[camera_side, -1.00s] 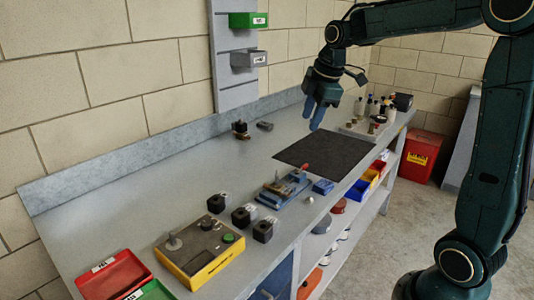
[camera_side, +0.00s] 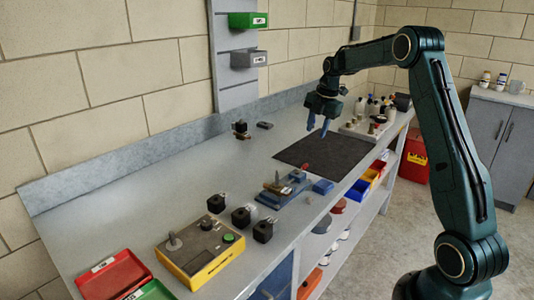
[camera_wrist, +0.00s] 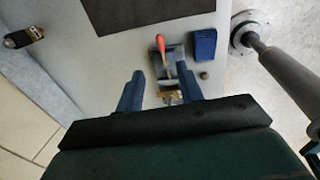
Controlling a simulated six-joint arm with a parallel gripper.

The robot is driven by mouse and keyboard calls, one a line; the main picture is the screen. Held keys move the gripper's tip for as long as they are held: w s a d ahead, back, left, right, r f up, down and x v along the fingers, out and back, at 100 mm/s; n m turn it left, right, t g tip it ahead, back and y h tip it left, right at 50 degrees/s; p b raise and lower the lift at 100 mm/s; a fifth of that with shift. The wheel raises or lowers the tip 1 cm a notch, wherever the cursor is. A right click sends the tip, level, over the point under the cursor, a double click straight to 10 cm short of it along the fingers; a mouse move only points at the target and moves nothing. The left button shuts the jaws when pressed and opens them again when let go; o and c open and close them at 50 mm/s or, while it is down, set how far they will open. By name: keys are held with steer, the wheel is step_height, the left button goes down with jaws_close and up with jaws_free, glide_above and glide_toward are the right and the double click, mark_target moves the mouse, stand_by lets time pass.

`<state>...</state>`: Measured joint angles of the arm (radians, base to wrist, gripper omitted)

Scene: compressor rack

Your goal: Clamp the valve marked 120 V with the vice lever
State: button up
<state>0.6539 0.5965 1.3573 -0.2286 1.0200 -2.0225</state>
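The blue vice (camera_side: 270,201) stands on the bench near its front edge, with a red-handled lever (camera_side: 306,168) at its far end. A brass piece (camera_side: 276,188) lies at the vice; whether it is clamped is unclear. In the wrist view the red lever (camera_wrist: 161,44) and brass piece (camera_wrist: 172,98) show between my fingers. Several black valve blocks (camera_side: 241,217) stand left of the vice; their markings are too small to read, so I cannot tell which is 120 V. My gripper (camera_side: 318,133) is open and empty, above the dark mat beyond the vice.
A blue block (camera_side: 323,187) sits right of the vice. A yellow-sided control box (camera_side: 208,265) and red tray (camera_side: 112,275) are at the near left. Bottles (camera_side: 372,108) stand at the far end. A dark brass-fitted part (camera_side: 240,129) is near the wall. The bench's middle is clear.

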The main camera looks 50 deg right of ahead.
mark_target(307, 165)
steer(key=shift+f, duration=0.1)
steer(key=w+f, duration=0.1)
steer(key=f, duration=0.8)
steer(key=w+f, duration=0.1)
steer(key=f, duration=0.3)
steer(key=shift+w+f, duration=0.15)
steer(key=shift+w, duration=0.2)
jaws_close()
